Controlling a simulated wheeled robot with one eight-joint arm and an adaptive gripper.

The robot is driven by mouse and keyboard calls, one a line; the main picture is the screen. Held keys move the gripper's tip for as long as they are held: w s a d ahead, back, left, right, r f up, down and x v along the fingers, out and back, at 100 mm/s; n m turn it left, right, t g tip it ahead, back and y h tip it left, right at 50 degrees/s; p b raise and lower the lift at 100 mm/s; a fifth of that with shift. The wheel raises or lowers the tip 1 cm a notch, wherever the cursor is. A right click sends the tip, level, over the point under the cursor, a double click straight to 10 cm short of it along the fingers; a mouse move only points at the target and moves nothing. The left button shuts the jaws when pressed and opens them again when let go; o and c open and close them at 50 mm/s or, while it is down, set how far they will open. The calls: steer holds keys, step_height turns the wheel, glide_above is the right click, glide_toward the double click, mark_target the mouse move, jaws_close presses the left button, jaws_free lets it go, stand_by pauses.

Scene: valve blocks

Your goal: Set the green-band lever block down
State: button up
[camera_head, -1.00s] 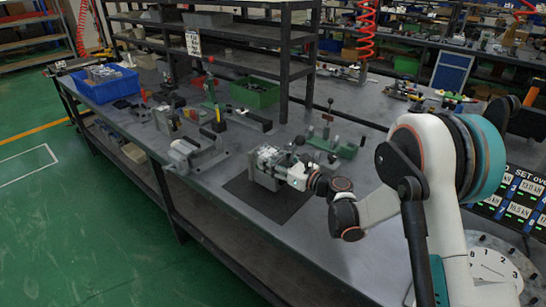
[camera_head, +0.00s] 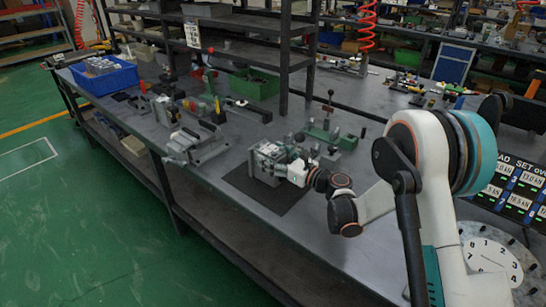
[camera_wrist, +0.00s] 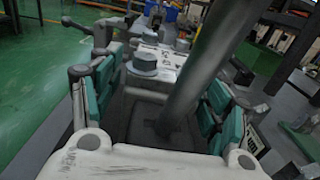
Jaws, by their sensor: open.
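A grey metal block (camera_head: 264,161) stands upright on a dark mat (camera_head: 238,181) on the workbench. My gripper (camera_head: 284,167) is at the right side of this block. In the wrist view my gripper (camera_wrist: 160,100) is open, its teal-padded fingers spread on either side of the block's grey body (camera_wrist: 155,62). A thick grey lever rod (camera_wrist: 205,62) crosses the space between the fingers from upper right to lower middle. I cannot tell whether a finger touches the block. A green band on it is not clear to me in either view.
A green-based lever fixture (camera_head: 328,136) stands just behind my gripper. Grey clamp blocks (camera_head: 196,145) stand left of the mat. A blue bin (camera_head: 104,76) and a green bin (camera_head: 254,84) sit farther back. The bench's front strip is clear.

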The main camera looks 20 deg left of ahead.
steer(key=p+v, duration=0.3)
steer(key=v, duration=0.9)
steer(key=shift+p, duration=0.4)
steer(key=shift+r, duration=0.1)
steer(key=shift+d+r, duration=0.1)
steer(key=shift+r, duration=0.15)
steer(key=s+d+r+n+h, duration=0.85)
steer(key=d+r+n, duration=0.25)
steer(key=d+r, duration=0.15)
steer(key=s+d+r+n+h, duration=0.1)
steer(key=s+d+n+h, duration=0.7)
steer(key=s+d, duration=1.1)
steer(key=s+n, duration=0.3)
steer(key=shift+r+n, duration=0.3)
